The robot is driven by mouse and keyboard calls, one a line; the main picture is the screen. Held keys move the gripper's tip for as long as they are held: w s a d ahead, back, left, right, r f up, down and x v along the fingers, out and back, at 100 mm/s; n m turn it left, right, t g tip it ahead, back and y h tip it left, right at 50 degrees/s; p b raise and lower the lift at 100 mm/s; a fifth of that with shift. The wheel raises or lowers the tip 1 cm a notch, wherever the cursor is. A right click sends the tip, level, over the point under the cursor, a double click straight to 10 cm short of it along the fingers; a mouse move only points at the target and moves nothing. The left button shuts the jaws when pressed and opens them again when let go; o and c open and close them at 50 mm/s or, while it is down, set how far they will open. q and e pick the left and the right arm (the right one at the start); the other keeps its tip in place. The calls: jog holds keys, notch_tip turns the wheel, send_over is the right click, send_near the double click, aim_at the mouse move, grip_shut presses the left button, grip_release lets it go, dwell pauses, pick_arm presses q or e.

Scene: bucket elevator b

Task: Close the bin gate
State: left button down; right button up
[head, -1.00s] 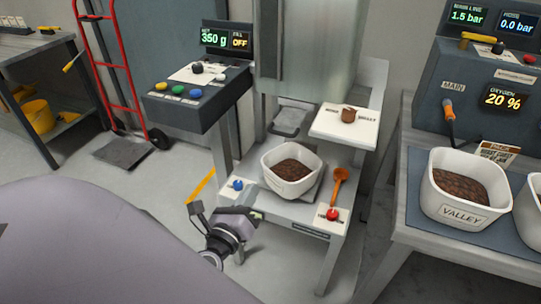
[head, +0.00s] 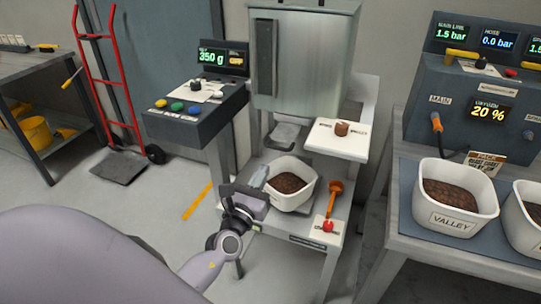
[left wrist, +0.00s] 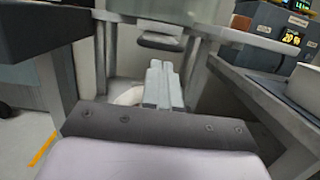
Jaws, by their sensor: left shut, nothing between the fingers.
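The steel bin (head: 305,60) stands above the bench in the head view, with a grey spout or flap (head: 285,134) below it; this grey part also shows in the left wrist view (left wrist: 160,42). I cannot tell which part is the gate. My left gripper (head: 258,177) is shut and empty, at the left side of a white tub (head: 303,198) of dark beans. Its closed fingers (left wrist: 163,85) point forward, below the grey part. My right gripper is out of view.
A control box (head: 195,112) with coloured buttons stands left of the bin. A white shelf (head: 338,140) with a brown knob juts out at right. Another bench (head: 460,240) with a tub marked VALLEY (head: 455,195) is further right.

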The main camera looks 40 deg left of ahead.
pick_arm(q)
send_near(281, 141)
jog(key=shift+r+x, duration=0.25)
jog(key=shift+x, duration=1.3)
jog(key=shift+s, duration=0.1)
jog(key=b+x, duration=0.1)
jog(key=x, duration=0.1)
jog(key=f+b+x, duration=0.1)
jog(key=x, duration=0.1)
jog(key=shift+w+a, duration=0.2)
jog(key=shift+w, duration=0.25)
jog(key=shift+w+a+r, duration=0.1)
jog(key=shift+w+r, duration=0.1)
jog(key=shift+r, duration=0.2)
